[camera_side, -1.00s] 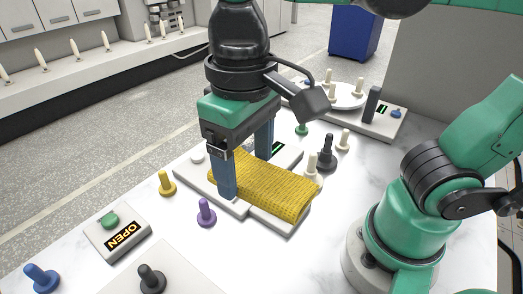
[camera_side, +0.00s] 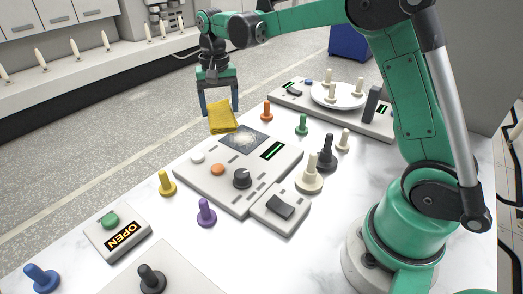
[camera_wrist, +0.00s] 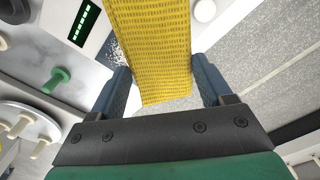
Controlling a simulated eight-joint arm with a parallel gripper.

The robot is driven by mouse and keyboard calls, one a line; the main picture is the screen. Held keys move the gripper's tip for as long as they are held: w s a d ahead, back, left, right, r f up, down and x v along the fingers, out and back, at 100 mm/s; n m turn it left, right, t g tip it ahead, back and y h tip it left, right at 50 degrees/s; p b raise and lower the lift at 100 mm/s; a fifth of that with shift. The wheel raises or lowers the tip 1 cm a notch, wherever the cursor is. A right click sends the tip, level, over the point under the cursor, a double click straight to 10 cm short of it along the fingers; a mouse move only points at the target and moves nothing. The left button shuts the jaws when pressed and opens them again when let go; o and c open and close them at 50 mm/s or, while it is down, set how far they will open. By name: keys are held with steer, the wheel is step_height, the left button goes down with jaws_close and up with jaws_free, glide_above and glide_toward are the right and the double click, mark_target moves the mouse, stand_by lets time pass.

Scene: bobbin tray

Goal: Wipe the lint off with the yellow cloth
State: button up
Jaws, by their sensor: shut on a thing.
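My gripper (camera_side: 219,110) is shut on the yellow cloth (camera_side: 222,119). Whitish speckled lint (camera_side: 241,141) covers much of that window. In the wrist view the cloth (camera_wrist: 150,45) hides most of the window, and some lint (camera_wrist: 116,52) shows at its left side. I cannot tell whether the cloth touches the panel.
The panel carries a dark knob (camera_side: 242,178), an orange button (camera_side: 217,169) and a green-lit display (camera_side: 274,150). Orange (camera_side: 266,111), green (camera_side: 302,125), purple (camera_side: 206,212) and yellow (camera_side: 167,183) pegs stand around it. A white plate (camera_side: 338,96) with pegs is at the back right.

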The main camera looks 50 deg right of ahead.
mark_target(228, 143)
steer(key=shift+w+d+f+m, duration=0.15)
steer(key=shift+w+d+f, duration=0.05)
steer(key=shift+d+f, duration=0.3)
steer(key=shift+w+d+f+m, duration=0.15)
steer(key=shift+d+f, duration=0.2)
steer(key=shift+d, duration=0.25)
steer(key=shift+f, duration=3.65)
steer(key=shift+d+f, duration=0.2)
steer(key=shift+d, duration=3.5)
steer(key=shift+a, duration=3.75)
steer(key=shift+d, duration=3.7)
steer(key=shift+a, duration=3.6)
steer(key=shift+a+r, duration=0.1)
steer(key=shift+r, duration=4)
